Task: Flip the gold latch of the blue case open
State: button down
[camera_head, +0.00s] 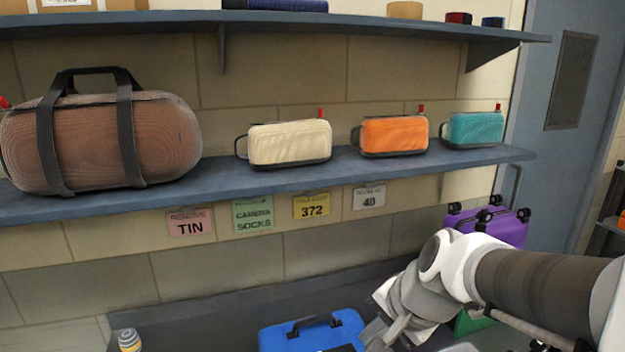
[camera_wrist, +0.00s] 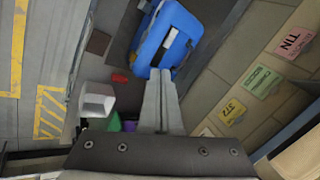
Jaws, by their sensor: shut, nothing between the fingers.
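The blue case (camera_head: 345,322) lies at the bottom of the head view, cut off by the frame's edge, with a black handle (camera_head: 313,323) on top. It also shows in the wrist view (camera_wrist: 150,42), beyond my fingertips. My gripper (camera_wrist: 160,73) is shut and empty, its fingers together and their tips overlapping the case's near end in the picture. I cannot tell whether they touch it.
A shelf (camera_head: 375,163) above holds a brown duffel bag (camera_head: 90,140) and cream (camera_head: 290,143), orange (camera_head: 395,134) and teal (camera_head: 474,128) pouches. A purple suitcase (camera_head: 510,225) stands behind my arm. A striped object (camera_head: 129,341) sits lower left. The dark surface left of the case looks clear.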

jog(key=s+d+r+n+h, duration=0.1)
jog(key=s+d+r+n, duration=0.1)
jog(key=s+n, duration=0.2)
jog(key=s+d+r+n+h, duration=0.1)
jog(key=s+d+r+n, duration=0.1)
jog(key=s+n, duration=0.3)
jog(key=shift+s+d+t+h, duration=0.3)
jog(key=shift+s+d+h, duration=0.15)
jog(key=shift+s, duration=0.3)
